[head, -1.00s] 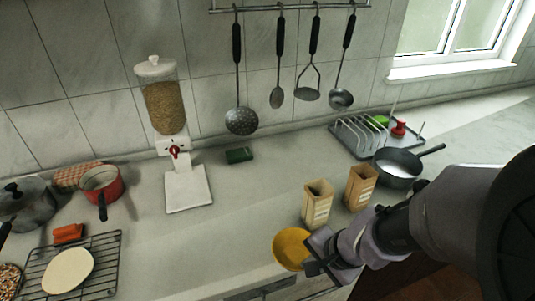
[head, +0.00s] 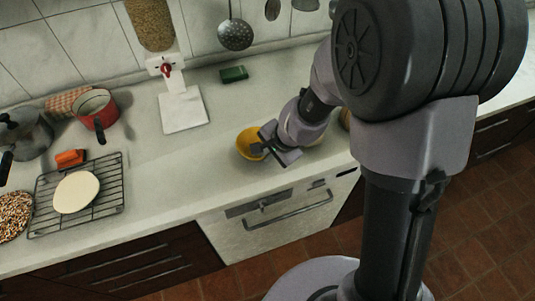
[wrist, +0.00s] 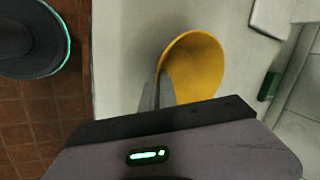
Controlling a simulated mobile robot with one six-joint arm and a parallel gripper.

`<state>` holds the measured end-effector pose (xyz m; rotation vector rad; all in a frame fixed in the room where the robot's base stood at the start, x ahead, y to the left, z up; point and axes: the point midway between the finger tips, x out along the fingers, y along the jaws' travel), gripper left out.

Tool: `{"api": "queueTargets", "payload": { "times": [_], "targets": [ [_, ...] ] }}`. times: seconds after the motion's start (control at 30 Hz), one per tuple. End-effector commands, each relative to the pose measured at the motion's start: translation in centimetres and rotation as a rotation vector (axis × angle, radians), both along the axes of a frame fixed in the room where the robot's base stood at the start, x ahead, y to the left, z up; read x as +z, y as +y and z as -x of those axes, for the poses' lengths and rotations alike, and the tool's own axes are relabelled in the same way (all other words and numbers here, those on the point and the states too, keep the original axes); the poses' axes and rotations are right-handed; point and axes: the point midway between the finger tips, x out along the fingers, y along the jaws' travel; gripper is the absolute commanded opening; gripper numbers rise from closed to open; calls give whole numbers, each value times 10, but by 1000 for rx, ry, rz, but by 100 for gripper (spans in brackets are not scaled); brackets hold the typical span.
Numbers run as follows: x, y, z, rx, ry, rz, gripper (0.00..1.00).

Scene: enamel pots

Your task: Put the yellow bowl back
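The yellow bowl (head: 248,144) is at my gripper (head: 269,146), over the pale counter between the dispenser and the front edge. In the wrist view the bowl (wrist: 196,68) has its hollow side partly showing, and its left rim is at the fingers (wrist: 158,90). My gripper is shut on that rim. The head view does not clearly show the gap between bowl and counter. The wrist housing hides the near part of the bowl in the wrist view.
A grain dispenser (head: 183,108) and a green sponge (head: 234,74) stand at the back. A red saucepan (head: 97,110), a wire rack (head: 108,190) with a pale disc (head: 76,192) and an orange block (head: 70,158) are left. My arm hides the right counter.

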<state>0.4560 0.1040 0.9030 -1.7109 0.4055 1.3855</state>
Motion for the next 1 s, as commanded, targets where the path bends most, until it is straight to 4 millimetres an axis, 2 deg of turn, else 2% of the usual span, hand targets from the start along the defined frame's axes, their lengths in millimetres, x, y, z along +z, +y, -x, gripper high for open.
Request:
{"api": "queueTargets", "payload": {
  "times": [0.03, 0.1, 0.17, 0.47, 0.57, 0.8, 0.9, 1.0],
  "targets": [
    [-3, 0, 0, 0, 0, 0, 0],
    [-2, 0, 0, 0, 0, 0, 15],
    [-1, 0, 0, 0, 0, 0, 25],
    [0, 0, 0, 0, 0, 0, 25],
    [16, -3, 3, -1, -1, -1, 25],
    [82, -21, 25, -2, -2, -2, 25],
    [100, -27, 32, 0, -2, -1, 25],
    [110, -30, 37, -1, -1, -1, 25]
  ]
}}
